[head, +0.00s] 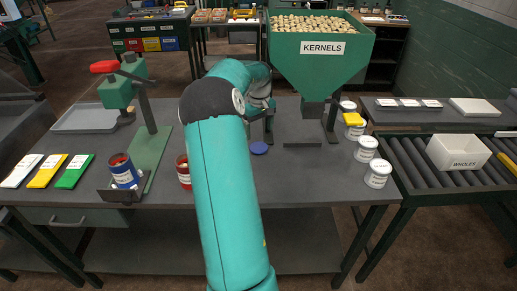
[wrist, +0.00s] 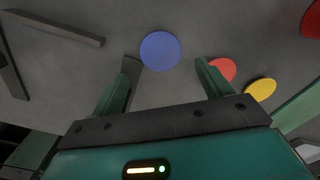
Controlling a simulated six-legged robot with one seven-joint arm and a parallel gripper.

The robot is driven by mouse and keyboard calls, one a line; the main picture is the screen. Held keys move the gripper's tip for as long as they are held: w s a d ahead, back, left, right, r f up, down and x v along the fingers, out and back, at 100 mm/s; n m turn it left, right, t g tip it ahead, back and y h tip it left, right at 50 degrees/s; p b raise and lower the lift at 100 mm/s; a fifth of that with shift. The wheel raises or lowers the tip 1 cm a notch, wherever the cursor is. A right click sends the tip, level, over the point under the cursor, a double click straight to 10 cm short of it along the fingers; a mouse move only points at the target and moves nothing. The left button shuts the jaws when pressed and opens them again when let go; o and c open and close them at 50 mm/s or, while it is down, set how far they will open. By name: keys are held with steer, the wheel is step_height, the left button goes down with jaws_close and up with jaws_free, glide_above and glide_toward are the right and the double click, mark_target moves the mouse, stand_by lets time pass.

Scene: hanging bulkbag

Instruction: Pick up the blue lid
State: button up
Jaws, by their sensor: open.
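The blue lid (head: 259,148) is a flat round disc lying on the dark grey workbench (head: 310,185), just right of my arm. In the wrist view the blue lid (wrist: 160,50) lies between and slightly beyond my fingertips. My gripper (wrist: 166,66) is open and empty, with one finger on each side of the lid's line. I cannot tell the height of the fingers above the bench. In the head view my gripper is partly hidden by my arm.
In the wrist view a red lid (wrist: 224,69) and a yellow lid (wrist: 260,89) lie right of my right finger. A red can (head: 184,172) stands left of my arm. The kernel hopper (head: 320,65) stands behind; white cans (head: 366,149) line the bench's right side.

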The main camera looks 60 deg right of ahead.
mark_target(259, 147)
steer(key=shift+w+f, duration=0.1)
steer(key=shift+f, duration=3.6)
steer(key=c, duration=0.8)
